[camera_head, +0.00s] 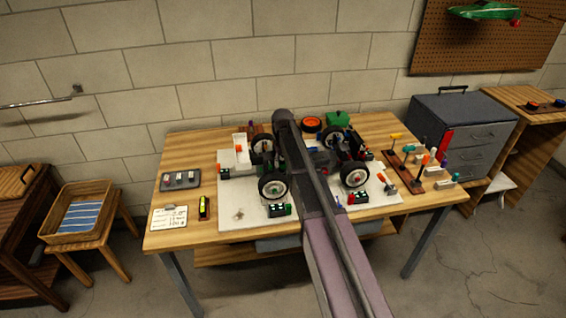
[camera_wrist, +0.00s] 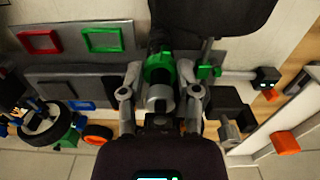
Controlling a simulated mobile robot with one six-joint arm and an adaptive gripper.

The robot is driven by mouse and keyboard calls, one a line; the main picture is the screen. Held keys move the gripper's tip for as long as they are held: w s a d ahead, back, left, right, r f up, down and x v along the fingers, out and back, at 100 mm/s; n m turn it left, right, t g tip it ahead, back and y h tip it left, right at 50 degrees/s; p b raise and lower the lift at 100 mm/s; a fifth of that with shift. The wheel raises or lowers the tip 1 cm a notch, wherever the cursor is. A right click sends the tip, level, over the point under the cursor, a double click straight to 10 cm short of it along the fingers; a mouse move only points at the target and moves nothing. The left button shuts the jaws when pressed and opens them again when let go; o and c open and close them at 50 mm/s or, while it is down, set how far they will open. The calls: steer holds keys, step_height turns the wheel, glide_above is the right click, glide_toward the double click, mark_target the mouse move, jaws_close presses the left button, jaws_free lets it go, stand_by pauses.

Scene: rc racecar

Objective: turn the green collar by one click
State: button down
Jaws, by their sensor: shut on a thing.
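The green collar (camera_wrist: 153,68) shows in the wrist view, around a grey shaft part between the fingers. My gripper (camera_wrist: 159,70) is shut on it, one fingertip at each side. A round grey end sits just below the collar, between the fingers. A second green piece (camera_wrist: 208,72) is just right of the right fingertip. In the head view the racecar (camera_head: 310,165) is on the table with its black wheels showing. My arm crosses in front of its middle and hides the collar and my gripper there.
In the wrist view a grey panel carries a red square frame (camera_wrist: 40,41) and a green square frame (camera_wrist: 103,39). A black part (camera_wrist: 228,105) is close to the right finger. In the head view a tool rack (camera_head: 418,175) stands right of the car.

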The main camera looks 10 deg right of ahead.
steer(key=m, duration=0.7)
stand_by(0.5)
steer(key=shift+c, duration=1.6)
jaws_free()
steer(key=shift+a, duration=0.1)
